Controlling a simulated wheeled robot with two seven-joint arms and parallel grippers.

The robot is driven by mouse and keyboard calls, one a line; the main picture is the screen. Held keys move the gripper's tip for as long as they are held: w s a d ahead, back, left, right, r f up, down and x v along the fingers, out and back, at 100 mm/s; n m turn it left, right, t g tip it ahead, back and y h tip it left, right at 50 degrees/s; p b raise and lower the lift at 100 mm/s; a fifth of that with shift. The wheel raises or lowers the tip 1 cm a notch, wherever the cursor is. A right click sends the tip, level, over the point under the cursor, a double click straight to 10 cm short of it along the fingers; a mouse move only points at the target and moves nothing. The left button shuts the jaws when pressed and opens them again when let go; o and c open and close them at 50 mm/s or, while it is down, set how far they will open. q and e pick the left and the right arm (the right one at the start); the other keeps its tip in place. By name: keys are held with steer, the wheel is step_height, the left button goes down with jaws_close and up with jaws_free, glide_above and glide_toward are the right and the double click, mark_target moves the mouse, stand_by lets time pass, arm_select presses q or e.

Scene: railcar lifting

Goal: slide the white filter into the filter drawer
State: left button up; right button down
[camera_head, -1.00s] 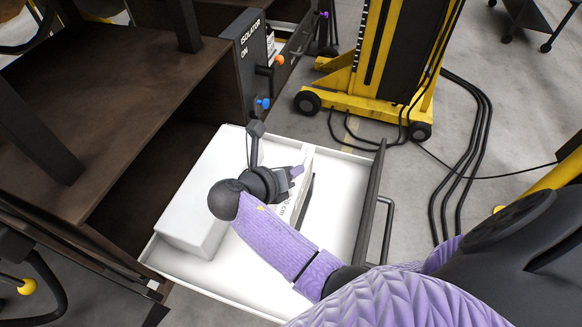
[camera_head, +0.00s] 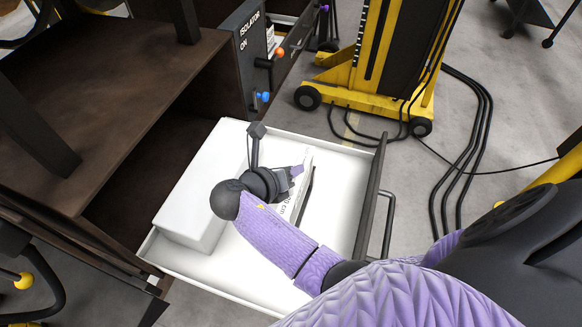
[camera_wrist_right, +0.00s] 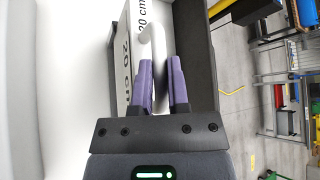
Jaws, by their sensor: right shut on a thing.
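The filter drawer (camera_head: 340,165) is a pulled-out white tray with a dark front and a bar handle. My right gripper (camera_head: 297,172) is over the inside of the drawer. In the right wrist view its purple fingers (camera_wrist_right: 161,80) are closed on a white rounded grip (camera_wrist_right: 153,45). A light panel marked "20 cm" (camera_wrist_right: 124,50), seemingly the white filter, stands beside the grip; part of its lettering also shows in the head view (camera_head: 287,210). My wrist and forearm hide much of it. Whether it touches the drawer floor I cannot tell. My left gripper is not in view.
A large white block (camera_head: 195,215) fills the left side of the drawer. The brown cabinet (camera_head: 120,90) with the isolator panel (camera_head: 252,60) stands behind and left. A yellow lift (camera_head: 375,85) and black cables (camera_head: 475,125) are on the floor to the right.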

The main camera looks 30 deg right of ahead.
mark_target(296, 189)
steer(key=shift+f+b, duration=1)
steer(key=shift+f, duration=1)
steer(key=c, duration=0.5)
jaws_free()
steer(key=shift+c, duration=0.2)
